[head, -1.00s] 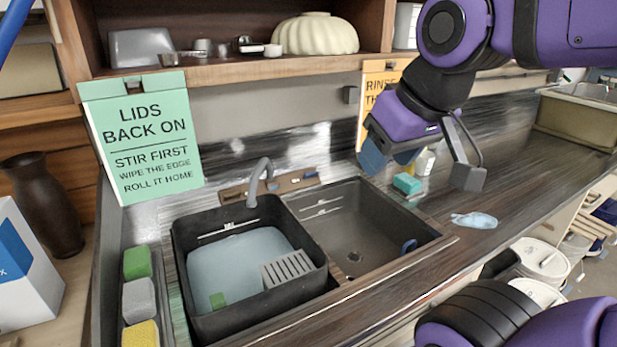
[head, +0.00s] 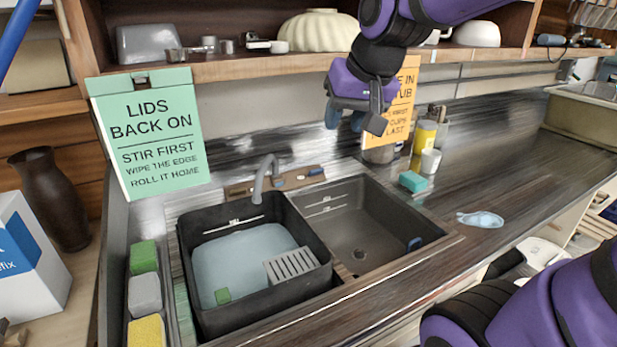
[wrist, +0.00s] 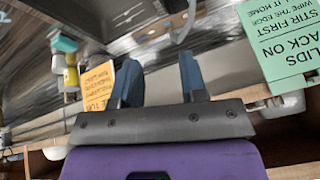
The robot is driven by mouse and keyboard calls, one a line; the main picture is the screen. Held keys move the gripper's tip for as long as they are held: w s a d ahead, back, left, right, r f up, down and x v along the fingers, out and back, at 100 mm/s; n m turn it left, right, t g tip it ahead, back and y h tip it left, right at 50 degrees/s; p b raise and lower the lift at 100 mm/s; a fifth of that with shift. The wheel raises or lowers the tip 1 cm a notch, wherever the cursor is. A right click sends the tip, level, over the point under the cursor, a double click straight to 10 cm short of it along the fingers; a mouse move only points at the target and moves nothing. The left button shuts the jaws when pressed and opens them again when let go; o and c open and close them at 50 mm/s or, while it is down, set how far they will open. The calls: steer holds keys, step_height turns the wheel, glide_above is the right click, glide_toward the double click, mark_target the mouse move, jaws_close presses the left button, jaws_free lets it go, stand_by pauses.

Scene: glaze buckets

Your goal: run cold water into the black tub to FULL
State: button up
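The black tub (head: 255,308) sits in the left side of the sink, with pale blue water (head: 235,262) in it. A white mark (head: 232,226) shows on its back inner wall, above the water surface. The grey tap (head: 268,170) curves over the tub's back edge; I see no stream. Behind it a brown strip (head: 290,181) carries small levers, one blue (head: 315,172). My gripper (head: 355,118) is open and empty, above and right of the tap; its fingers show in the wrist view (wrist: 160,80).
The shelf (head: 230,72) and hanging orange sign (head: 395,105) are close to my gripper. A green sign (head: 150,130) hangs left.

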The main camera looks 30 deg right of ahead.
steer(key=w+d+f+m, duration=0.2)
steer(key=w+f+m, duration=0.1)
steer(key=w, duration=1)
steer(key=m+t, duration=0.2)
steer(key=m, duration=1)
glide_above(314, 171)
steer(key=s, duration=0.6)
step_height(314, 171, down, 26)
steer(key=x, duration=1)
steer(key=shift+w+d+r, duration=0.1)
steer(key=shift+d, duration=0.1)
jaws_close()
